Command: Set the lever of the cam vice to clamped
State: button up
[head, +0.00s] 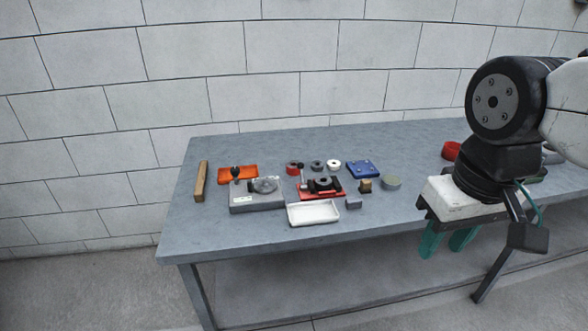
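A grey block fixture (257,206) sits at the left of the table, with a round grey disc on top and a black-knobbed lever standing up at its left rear. To its right is a red-based fixture (322,195) with a black round part and a small upright dark post. I cannot tell for certain which of the two is the cam vice; whether its lever is clamped is too small to read. My gripper (443,249) hangs at the right, near the table's front edge, far from both fixtures. Its teal fingers are apart, with nothing seen between them.
A white tray (314,220) lies in front of the red fixture. An orange tray (238,169), a wooden bar (201,181), a blue plate (363,169), a grey-green cylinder (391,184) and several rings stand around. The table's front left is clear. A block wall stands behind.

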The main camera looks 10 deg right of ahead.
aim_at(300, 165)
jog(key=k, duration=0.65)
jog(key=u, duration=0.2)
jog(key=i, duration=1.9)
jog(key=z, duration=0.2)
